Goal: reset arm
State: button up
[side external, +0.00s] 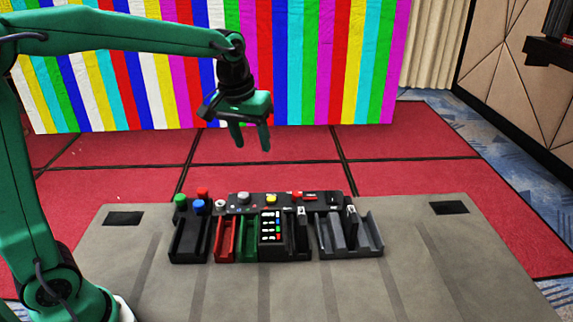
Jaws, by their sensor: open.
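My gripper (252,137) is in the upper middle of the side external view. It hangs from my green arm with its two green fingers pointing down. The fingers are apart and nothing shows between them. It is held in the air above the far side of the table and the row of devices, touching nothing.
A grey table (420,275) carries a black block with coloured knobs (190,237), a red tray (225,240), a green tray (248,240), a button panel (271,228) and a grey slotted holder (345,235). The table's front is clear. A striped video wall (300,60) stands behind.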

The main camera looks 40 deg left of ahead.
jog(key=s+a+f+m+t, duration=0.1)
jog(key=s+m+t, duration=0.2)
jog(key=s, duration=1.7)
jog(key=shift+s+a+m, duration=0.2)
jog(key=shift+m, duration=0.2)
jog(key=o, duration=1)
jog(key=shift+w+r, duration=0.1)
jog(key=shift+w, duration=0.1)
jog(key=shift+o, duration=0.6)
jog(key=shift+w+d+r, duration=0.1)
jog(key=shift+w+r, duration=0.1)
jog(key=shift+w, duration=0.05)
jog(key=w+d+r+m+g, duration=0.1)
jog(key=w+d+m+g, duration=0.15)
jog(key=w, duration=0.65)
jog(key=w+d+r+m+g, duration=0.1)
jog(key=w+d+m, duration=0.3)
jog(key=w, duration=0.5)
jog(key=w+d+f+m+g, duration=0.2)
jog(key=w+d+f, duration=0.2)
jog(key=w, duration=0.3)
jog(key=shift+w+f, duration=0.2)
jog(key=shift+f, duration=0.45)
